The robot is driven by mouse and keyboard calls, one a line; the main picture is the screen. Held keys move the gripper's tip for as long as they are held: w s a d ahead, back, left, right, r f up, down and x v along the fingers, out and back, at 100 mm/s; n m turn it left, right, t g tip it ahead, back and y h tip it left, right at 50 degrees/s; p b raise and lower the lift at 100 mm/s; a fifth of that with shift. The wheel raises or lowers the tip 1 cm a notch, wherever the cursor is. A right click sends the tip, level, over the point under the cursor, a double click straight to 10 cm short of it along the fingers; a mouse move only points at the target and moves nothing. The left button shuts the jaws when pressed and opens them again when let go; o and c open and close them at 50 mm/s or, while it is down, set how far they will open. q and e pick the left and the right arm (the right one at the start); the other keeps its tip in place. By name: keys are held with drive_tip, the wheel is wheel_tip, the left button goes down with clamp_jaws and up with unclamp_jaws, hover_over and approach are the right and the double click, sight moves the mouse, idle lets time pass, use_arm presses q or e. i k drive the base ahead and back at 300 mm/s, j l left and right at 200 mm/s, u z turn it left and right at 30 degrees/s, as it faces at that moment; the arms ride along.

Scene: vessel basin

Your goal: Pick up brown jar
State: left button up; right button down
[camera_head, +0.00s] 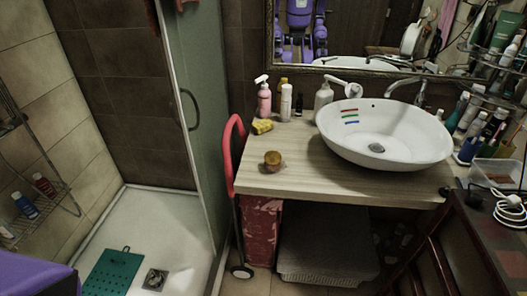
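A small round brown jar (272,161) stands on the wooden countertop (345,183), near its front left part. Its top is yellowish brown and its lower body is darker. Nothing touches it, and the wood around it is bare. Neither of my grippers shows directly in the head view. A purple part, probably mine, cuts into the bottom left corner. The mirror reflects a purple robot body, but its grippers cannot be made out there.
A white vessel basin (385,135) stands right of the jar. A yellow sponge (262,126), a pink spray bottle (264,97) and other bottles stand behind it. A red-handled cart (233,150) stands by the counter's left edge. The glass shower door (195,110) is further left.

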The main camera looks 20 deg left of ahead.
sight(272, 169)
drive_tip(key=i+l+u, duration=0.15)
drive_tip(key=i+u, duration=0.25)
drive_tip(key=i+l+u, duration=0.35)
drive_tip(key=i, duration=0.25)
drive_tip(key=k, duration=0.15)
drive_tip(key=i, duration=0.15)
